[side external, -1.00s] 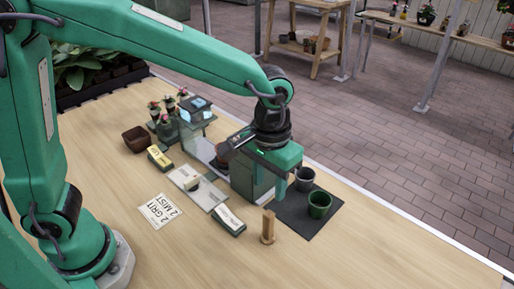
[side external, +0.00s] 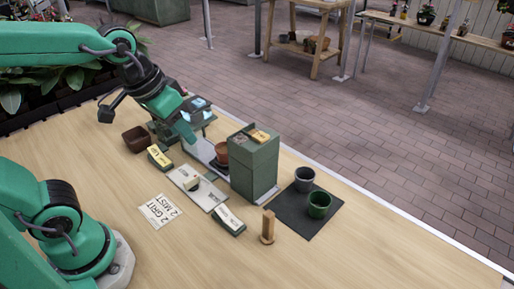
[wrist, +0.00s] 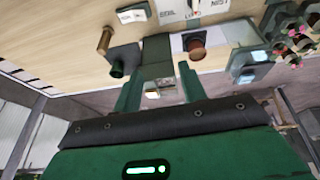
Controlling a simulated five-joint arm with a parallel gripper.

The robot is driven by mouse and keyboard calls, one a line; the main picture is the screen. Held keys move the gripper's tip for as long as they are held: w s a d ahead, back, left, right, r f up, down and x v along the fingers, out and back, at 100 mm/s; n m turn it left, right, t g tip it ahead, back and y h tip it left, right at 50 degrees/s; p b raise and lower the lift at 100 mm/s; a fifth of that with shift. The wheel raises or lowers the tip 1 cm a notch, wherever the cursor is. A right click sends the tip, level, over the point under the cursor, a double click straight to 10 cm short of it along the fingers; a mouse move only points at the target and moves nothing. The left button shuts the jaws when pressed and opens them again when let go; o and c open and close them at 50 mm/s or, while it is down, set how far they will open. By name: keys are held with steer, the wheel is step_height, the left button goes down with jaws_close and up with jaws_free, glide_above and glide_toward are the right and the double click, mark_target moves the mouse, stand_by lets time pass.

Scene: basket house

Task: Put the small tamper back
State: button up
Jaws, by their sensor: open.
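An upright wooden piece with a round foot (side external: 268,228) stands on the table right of the labelled blocks; it is the likeliest tamper, though I cannot be sure. It also shows in the wrist view (wrist: 105,38). My gripper (side external: 187,134) is raised at the left of the green box, near the lit device, away from the wooden piece. In the wrist view my gripper's two fingers (wrist: 160,90) are spread with nothing held between them. The tall green box (side external: 254,170) has a grey section and a tan labelled piece (side external: 260,135) on top.
A grey pot (side external: 304,180) and a green pot (side external: 319,204) stand on a dark mat (side external: 290,219). A white board (side external: 207,198), labelled blocks (side external: 228,220) and a card (side external: 160,210) lie in front. The table's front right is clear.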

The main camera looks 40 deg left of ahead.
steer(key=shift+t+y, duration=0.3)
steer(key=shift+t, duration=0.4)
steer(key=shift+s+a+f, duration=0.1)
steer(key=shift+s+a, duration=1.7)
steer(key=shift+s, duration=0.1)
